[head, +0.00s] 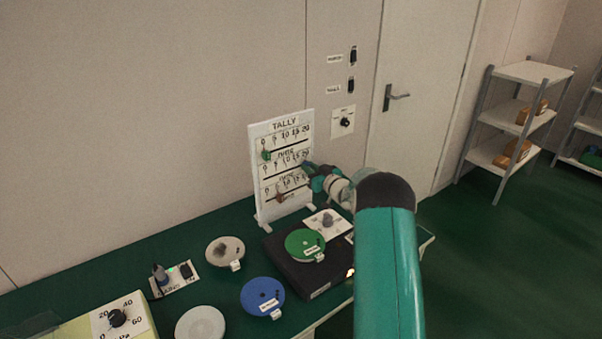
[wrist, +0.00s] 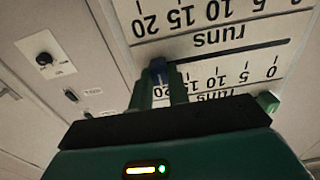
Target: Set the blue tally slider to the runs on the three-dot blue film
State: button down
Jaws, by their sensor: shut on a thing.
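The white TALLY board (head: 254,150) stands upright at the back of the green bench, with several scales from 0 to 20 and slots. My gripper (head: 314,173) is at its right edge. In the wrist view, which shows the board upside down, my gripper (wrist: 159,82) is shut on the blue slider (wrist: 157,65), one finger on each side. The slider is at the 20 end of the middle slot; the fingers hide its exact mark. A blue disc (head: 254,290) with a white tag lies on the bench; its writing and dots are too small to read.
A green disc (head: 304,240) lies on a dark box. Grey discs, a switch and a dial crowd the bench. A wall and door stand behind.

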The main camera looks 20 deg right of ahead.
jog(key=shift+d+r, duration=0.1)
jog(key=shift+d, duration=0.4)
jog(key=c, duration=1.3)
grip_release()
jog(key=shift+d, duration=0.1)
jog(key=s, duration=0.4)
jog(key=s+d, duration=0.1)
jog(key=s, duration=0.4)
jog(key=s+d, duration=0.1)
jog(key=s, duration=0.3)
jog(key=shift+s+d, duration=0.2)
